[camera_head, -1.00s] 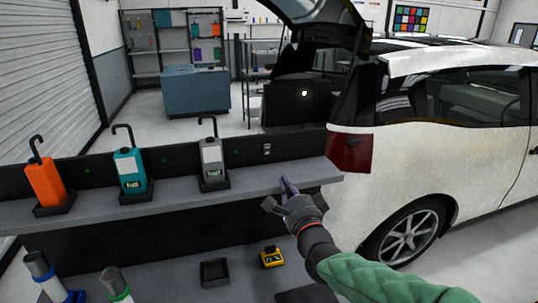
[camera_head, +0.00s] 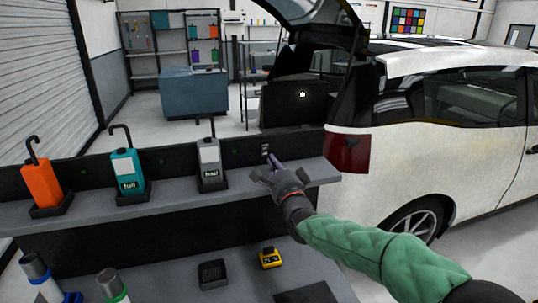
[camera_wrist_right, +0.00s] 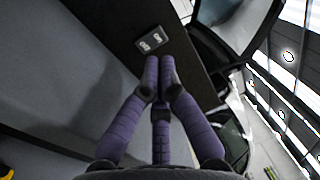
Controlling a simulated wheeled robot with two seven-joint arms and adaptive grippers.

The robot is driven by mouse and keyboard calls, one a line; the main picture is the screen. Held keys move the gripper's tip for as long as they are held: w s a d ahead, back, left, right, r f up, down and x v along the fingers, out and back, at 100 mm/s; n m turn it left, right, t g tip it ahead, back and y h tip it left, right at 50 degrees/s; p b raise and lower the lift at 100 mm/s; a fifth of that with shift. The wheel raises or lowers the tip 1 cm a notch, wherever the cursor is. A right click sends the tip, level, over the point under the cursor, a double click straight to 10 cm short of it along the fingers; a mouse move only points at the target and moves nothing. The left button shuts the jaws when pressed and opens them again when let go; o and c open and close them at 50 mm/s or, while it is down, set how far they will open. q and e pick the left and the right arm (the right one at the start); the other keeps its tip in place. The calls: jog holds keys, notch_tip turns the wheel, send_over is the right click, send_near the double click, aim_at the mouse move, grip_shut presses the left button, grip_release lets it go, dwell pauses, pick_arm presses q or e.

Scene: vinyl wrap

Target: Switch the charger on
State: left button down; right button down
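A small switch plate (camera_head: 266,149) with two light rockers is on the dark back panel above the grey shelf. It also shows in the right wrist view (camera_wrist_right: 151,40), just beyond my fingertips. My right gripper (camera_head: 268,165) is right below and in front of it, its purple fingers drawn together at the tips and empty. In the right wrist view the fingertips (camera_wrist_right: 159,75) point at the plate; I cannot tell whether they touch it. My left gripper is not in view.
A black tray (camera_head: 213,272) and a small yellow device (camera_head: 270,258) lie on the lower surface. Two capped cylinders stand at the lower left. A white car (camera_head: 450,160) with its tailgate up stands to the right. The shelf (camera_head: 100,212) is clear in front of the docks.

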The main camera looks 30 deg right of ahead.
aim_at(266, 147)
jog(key=shift+x, duration=2.35)
